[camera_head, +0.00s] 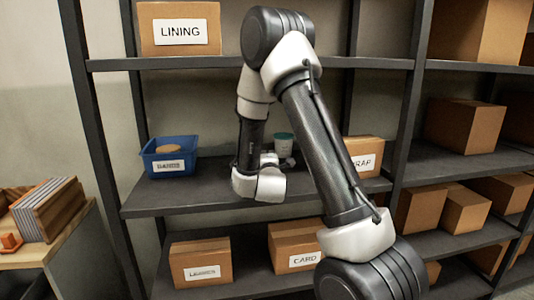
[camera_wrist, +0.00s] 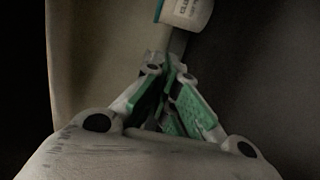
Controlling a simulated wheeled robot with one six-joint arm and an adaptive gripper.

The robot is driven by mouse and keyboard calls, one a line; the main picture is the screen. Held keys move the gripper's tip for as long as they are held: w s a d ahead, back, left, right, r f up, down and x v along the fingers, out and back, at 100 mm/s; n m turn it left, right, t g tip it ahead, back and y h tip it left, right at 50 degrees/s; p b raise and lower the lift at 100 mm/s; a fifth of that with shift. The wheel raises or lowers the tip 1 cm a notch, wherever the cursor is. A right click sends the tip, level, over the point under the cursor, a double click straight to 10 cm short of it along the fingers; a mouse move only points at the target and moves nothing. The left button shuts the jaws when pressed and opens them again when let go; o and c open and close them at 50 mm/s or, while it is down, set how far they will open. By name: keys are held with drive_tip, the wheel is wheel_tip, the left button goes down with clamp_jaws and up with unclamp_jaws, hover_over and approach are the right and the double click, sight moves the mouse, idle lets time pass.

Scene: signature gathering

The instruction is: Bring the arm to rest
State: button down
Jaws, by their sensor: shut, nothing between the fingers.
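My arm reaches into the middle shelf (camera_head: 190,200) of a dark rack in the head view, with its wrist low over the board. My gripper (camera_wrist: 168,64) is shut and empty in the wrist view, its green-padded fingers meeting at the tips. In the head view the gripper is mostly hidden behind my wrist. A white cup with a teal band (camera_head: 283,144) stands on the shelf just beyond my wrist. It also shows, cut off, at the top of the wrist view (camera_wrist: 188,12), beyond the fingertips and apparently apart from them.
A blue bin (camera_head: 154,163) holding a round brown item stands left on the same shelf. A WRAP box (camera_head: 363,154) stands right, partly behind my arm. A LINING box (camera_head: 180,28) is above; a CARD box (camera_head: 294,246) is below. Rack posts flank the arm.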

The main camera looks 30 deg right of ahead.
drive_tip(key=shift+s+a, duration=0.15)
drive_tip(key=shift+s, duration=0.2)
drive_tip(key=shift+a+r, duration=0.1)
drive_tip(key=shift+r, duration=0.15)
drive_tip(key=s+a+r+m+g+y, duration=0.5)
drive_tip(key=s+a+r+m+y, duration=0.25)
drive_tip(key=s, duration=0.35)
drive_tip(key=s+d+r+m+g, duration=0.1)
drive_tip(key=s+m+g, duration=0.4)
drive_tip(key=s, duration=2.1)
drive_tip(key=shift+d+g, duration=0.4)
drive_tip(key=shift+g, duration=0.6)
drive_tip(key=shift+m, duration=0.25)
